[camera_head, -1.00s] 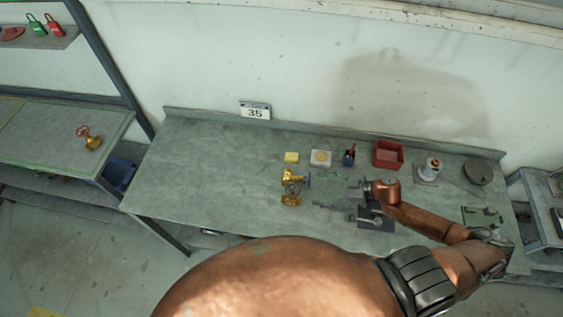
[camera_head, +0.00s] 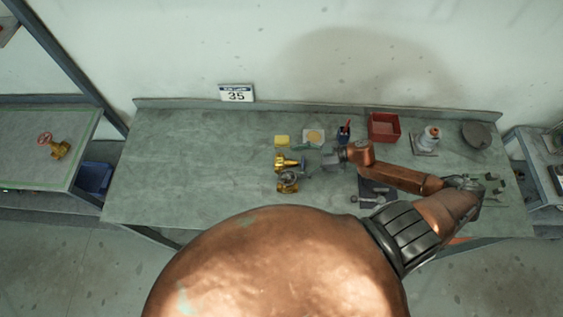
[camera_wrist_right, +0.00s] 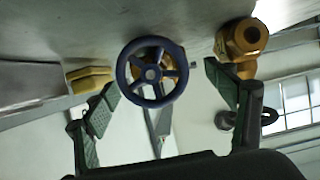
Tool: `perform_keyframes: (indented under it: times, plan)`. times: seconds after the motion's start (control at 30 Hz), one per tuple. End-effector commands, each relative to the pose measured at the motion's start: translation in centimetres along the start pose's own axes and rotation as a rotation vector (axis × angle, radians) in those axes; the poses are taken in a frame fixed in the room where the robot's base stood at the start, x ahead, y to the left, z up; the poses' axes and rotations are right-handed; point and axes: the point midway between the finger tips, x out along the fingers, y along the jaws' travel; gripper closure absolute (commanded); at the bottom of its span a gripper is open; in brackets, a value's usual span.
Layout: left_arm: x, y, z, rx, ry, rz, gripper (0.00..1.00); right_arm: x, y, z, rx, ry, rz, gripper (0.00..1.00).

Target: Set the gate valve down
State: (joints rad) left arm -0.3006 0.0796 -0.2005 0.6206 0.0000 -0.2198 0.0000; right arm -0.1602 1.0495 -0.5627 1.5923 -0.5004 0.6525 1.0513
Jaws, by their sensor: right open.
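A brass gate valve (camera_head: 284,160) with a blue handwheel is on the grey workbench (camera_head: 190,160), left of my right gripper (camera_head: 312,160). In the right wrist view, its blue handwheel (camera_wrist_right: 152,72) faces the camera between the two green fingers of the right gripper (camera_wrist_right: 165,95). The fingers are spread apart, and I see no clear contact with the wheel. The wheel hides most of the valve body there. A second brass valve (camera_head: 288,183) with a grey wheel is close in front of the first; its brass end (camera_wrist_right: 245,40) shows at right in the wrist view. My left gripper is out of view.
A yellow block (camera_head: 282,141), a plate with a round disc (camera_head: 314,136), a dark holder (camera_head: 344,133) and a red bin (camera_head: 384,127) stand behind. A red-wheeled valve (camera_head: 55,147) is on the left side table (camera_head: 85,130). The bench's left part is clear.

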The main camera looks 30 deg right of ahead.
Motion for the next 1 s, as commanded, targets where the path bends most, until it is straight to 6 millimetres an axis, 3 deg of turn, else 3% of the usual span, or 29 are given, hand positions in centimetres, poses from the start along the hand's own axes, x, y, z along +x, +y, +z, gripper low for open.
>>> perform_keyframes:
  times: [0.33,0.67,1.0]
  plan:
    - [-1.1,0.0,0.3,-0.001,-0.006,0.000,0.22,4.5,0.1,-0.5,0.001,0.002,0.001,0.22]
    - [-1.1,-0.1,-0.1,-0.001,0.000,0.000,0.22,5.3,0.1,-0.3,0.001,-0.001,0.001,0.22]
    - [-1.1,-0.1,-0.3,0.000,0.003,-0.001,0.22,5.3,0.1,-0.3,0.001,-0.001,0.001,0.44]
